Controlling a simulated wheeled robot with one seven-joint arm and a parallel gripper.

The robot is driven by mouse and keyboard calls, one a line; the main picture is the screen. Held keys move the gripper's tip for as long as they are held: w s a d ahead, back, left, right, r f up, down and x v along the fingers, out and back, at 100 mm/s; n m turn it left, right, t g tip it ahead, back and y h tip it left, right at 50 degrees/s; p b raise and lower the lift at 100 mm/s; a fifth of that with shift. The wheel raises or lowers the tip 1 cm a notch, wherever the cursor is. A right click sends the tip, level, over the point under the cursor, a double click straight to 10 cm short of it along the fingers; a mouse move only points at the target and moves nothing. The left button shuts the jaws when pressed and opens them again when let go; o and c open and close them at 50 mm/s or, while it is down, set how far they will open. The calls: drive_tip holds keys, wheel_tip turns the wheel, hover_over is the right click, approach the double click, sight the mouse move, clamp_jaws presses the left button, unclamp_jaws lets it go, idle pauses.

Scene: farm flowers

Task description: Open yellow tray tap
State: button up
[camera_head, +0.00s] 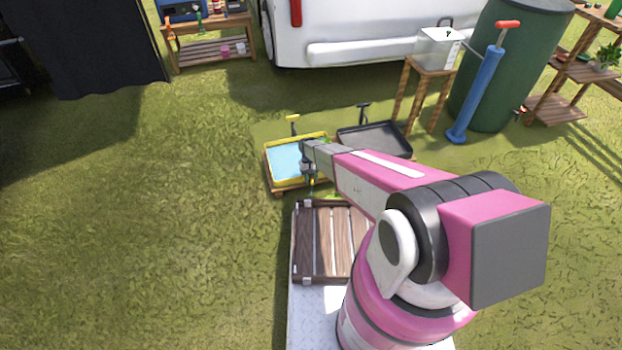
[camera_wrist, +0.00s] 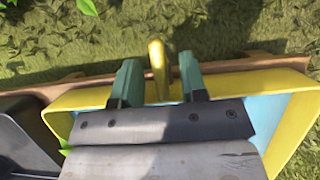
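A yellow upright piece, seemingly the tap (camera_wrist: 157,58), stands at the tray's edge in the wrist view. My gripper (camera_wrist: 159,72) is open, with one teal finger on each side of this piece; whether either touches it cannot be told. In the head view my gripper (camera_head: 309,182) is over the tray's near right part, and the arm hides some of the tray.
A black tray (camera_head: 375,138) stands right beside the yellow one and also shows in the wrist view (camera_wrist: 22,135). A slatted wooden crate (camera_head: 323,240) lies on my base. A stool (camera_head: 425,90), a blue pump (camera_head: 478,95) and a green barrel (camera_head: 520,60) stand behind right. Grass at left is clear.

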drive_tip(key=shift+r, duration=0.1)
drive_tip(key=v, duration=1)
drive_tip(key=shift+w+r, duration=0.15)
drive_tip(key=shift+r, duration=0.1)
drive_tip(key=shift+a, duration=0.1)
